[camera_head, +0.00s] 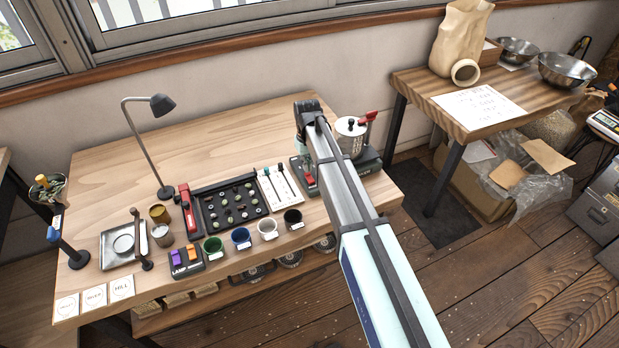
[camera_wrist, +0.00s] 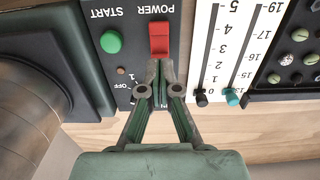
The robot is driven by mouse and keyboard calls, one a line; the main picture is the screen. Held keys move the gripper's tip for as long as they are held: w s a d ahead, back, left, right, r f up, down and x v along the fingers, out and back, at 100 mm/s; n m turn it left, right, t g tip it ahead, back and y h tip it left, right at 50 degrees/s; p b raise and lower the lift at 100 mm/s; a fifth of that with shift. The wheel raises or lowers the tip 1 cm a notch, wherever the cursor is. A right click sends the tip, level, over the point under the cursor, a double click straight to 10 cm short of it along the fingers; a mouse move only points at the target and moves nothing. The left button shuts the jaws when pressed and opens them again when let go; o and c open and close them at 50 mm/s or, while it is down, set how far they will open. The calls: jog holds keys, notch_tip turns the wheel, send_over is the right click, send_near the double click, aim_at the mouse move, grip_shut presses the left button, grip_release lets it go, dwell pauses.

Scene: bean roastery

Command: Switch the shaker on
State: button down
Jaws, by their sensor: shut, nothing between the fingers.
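In the wrist view a dark control panel (camera_wrist: 122,72) carries a red rocker switch (camera_wrist: 159,38) labelled POWER, a green START button (camera_wrist: 110,41) and dial marks with "OFF". I take this as the shaker's panel. My gripper (camera_wrist: 160,66) is shut and empty, with its fingertips at the lower edge of the red switch; I cannot tell whether they touch it. The fingers hide part of the panel. In the head view a metal canister (camera_head: 350,130) stands on a dark base (camera_head: 368,160) beside my arm, which hides part of the machine.
Slider scales (camera_wrist: 214,60) and a bean tray (camera_wrist: 297,70) lie right of the panel in the wrist view. The table's back is clear.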

jog(key=shift+f+b, duration=0.4)
jog(key=shift+f, duration=0.65)
dwell(0.4)
jog(key=shift+r, duration=0.15)
jog(key=shift+r+p, duration=2)
jog(key=shift+r, duration=1.4)
